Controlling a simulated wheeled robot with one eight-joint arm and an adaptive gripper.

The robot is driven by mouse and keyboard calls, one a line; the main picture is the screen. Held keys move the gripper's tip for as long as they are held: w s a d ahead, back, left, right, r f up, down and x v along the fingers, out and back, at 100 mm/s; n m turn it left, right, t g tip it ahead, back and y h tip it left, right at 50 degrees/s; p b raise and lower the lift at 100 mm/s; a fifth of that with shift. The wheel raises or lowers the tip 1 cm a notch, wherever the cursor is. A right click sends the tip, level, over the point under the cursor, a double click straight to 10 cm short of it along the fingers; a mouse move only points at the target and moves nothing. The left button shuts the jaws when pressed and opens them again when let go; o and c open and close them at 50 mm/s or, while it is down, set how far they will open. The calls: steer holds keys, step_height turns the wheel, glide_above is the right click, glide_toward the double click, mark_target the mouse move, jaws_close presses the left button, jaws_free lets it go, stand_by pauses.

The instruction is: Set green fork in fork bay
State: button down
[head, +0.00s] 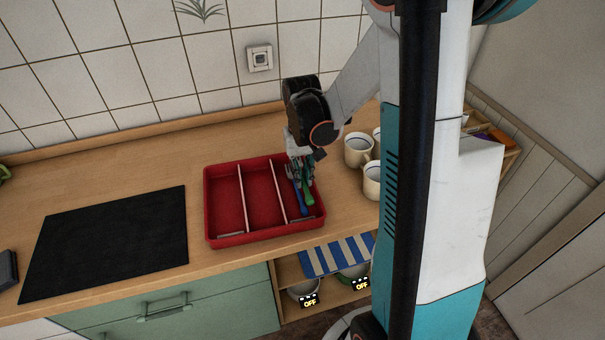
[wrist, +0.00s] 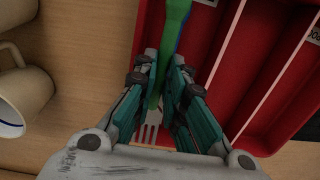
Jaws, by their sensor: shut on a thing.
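The green fork (wrist: 173,38) lies between my gripper's fingers in the wrist view, its metal tines toward the bottom. Its green handle (head: 308,195) shows below my gripper (head: 302,169) in the head view. My gripper is shut on the fork, at the right bay of the red cutlery tray (head: 207,205). The tray has three bays split by pale dividers. A blue-handled piece (head: 297,194) is right beside the green handle in that bay. Whether the fork touches the tray floor I cannot tell. My fingers (wrist: 161,78) hide part of the fork.
Several cream mugs (head: 358,150) stand on the counter close to the right of the tray. A black hob (head: 110,240) is to the left, and the tiled wall (head: 110,75) is behind. A striped blue and white cloth (head: 335,256) lies below the counter edge. The left and middle bays look empty.

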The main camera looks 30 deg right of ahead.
mark_target(303, 178)
steer(key=shift+f+b, duration=1.25)
steer(key=shift+f, duration=0.25)
stand_by(0.4)
steer(key=c, duration=1.6)
jaws_free()
steer(key=shift+o, duration=0.2)
step_height(303, 178, up, 12)
steer(key=shift+w, duration=0.15)
